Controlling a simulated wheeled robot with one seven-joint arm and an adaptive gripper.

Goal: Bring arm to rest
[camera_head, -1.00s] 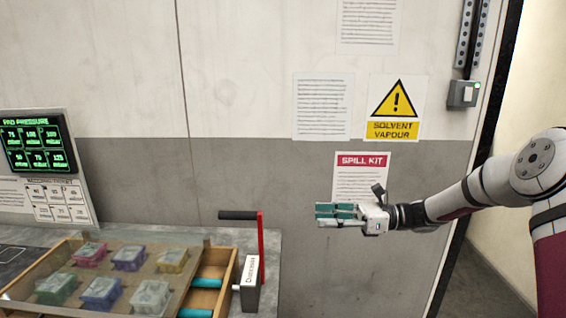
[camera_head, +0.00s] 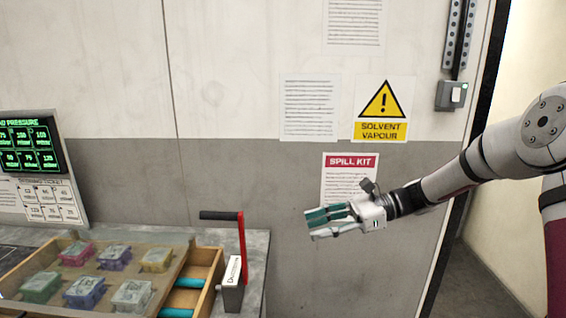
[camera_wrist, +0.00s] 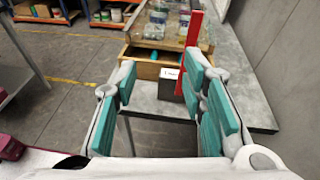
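My arm reaches in from the right in the head view. My gripper (camera_head: 331,222) hangs in the air in front of the wall, to the right of the bench and clear of it. Its teal-padded fingers point left. In the wrist view my gripper (camera_wrist: 168,112) shows its fingers spread wide apart with nothing between them. Beyond the fingers, the wooden tray and the red lever on the bench are visible.
A pressure display (camera_head: 30,145) is at the left. Wall signs (camera_head: 382,110) hang behind my gripper. Open floor (camera_wrist: 60,110) shows left in the wrist view.

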